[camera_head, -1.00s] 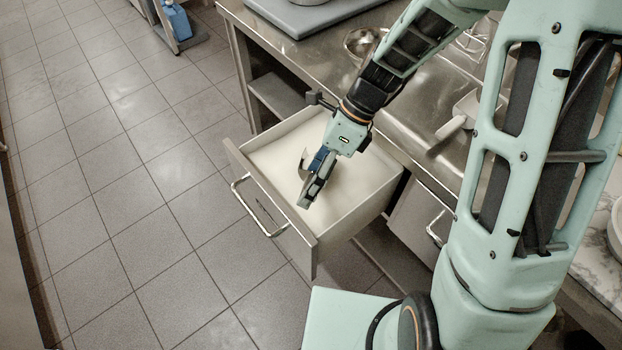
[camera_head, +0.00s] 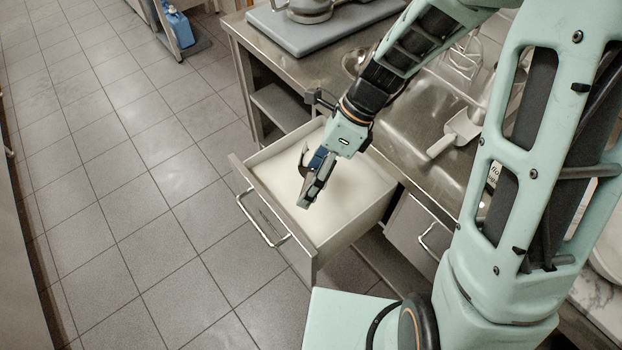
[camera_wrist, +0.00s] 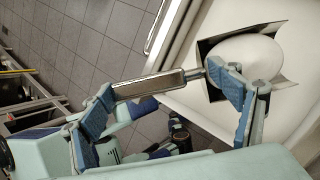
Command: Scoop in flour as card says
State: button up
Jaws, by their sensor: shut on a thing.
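My gripper (camera_head: 316,186) is over the open drawer, which holds a smooth bed of white flour (camera_head: 345,195). In the wrist view my gripper (camera_wrist: 160,84) is shut on a metal scoop's handle (camera_wrist: 145,86), which spans between its fingers. The scoop's bowl (camera_wrist: 277,78) shows dark metal edges around a rounded white heap of flour (camera_wrist: 245,58). The bowl is above or in the flour; I cannot tell which. In the head view the fingers mostly hide the scoop. A card (camera_head: 493,175) with dark lettering is partly hidden behind my arm and cannot be read.
The drawer front (camera_head: 270,220) with its bar handle faces the open tiled floor (camera_head: 130,180). A white scoop (camera_head: 455,133) lies on the steel counter (camera_head: 405,150). A metal bowl (camera_head: 360,60) and a grey appliance (camera_head: 305,10) stand farther back. A blue container (camera_head: 179,25) stands at the far left.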

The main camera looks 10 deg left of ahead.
jog(key=shift+r+t+p, duration=0.6)
jog(key=shift+r+p, duration=0.7)
jog(key=shift+r, duration=0.95)
jog(key=shift+r+t+p, duration=0.6)
jog(key=shift+r+p, duration=0.7)
jog(key=shift+r, duration=0.95)
jog(key=shift+n, duration=0.3)
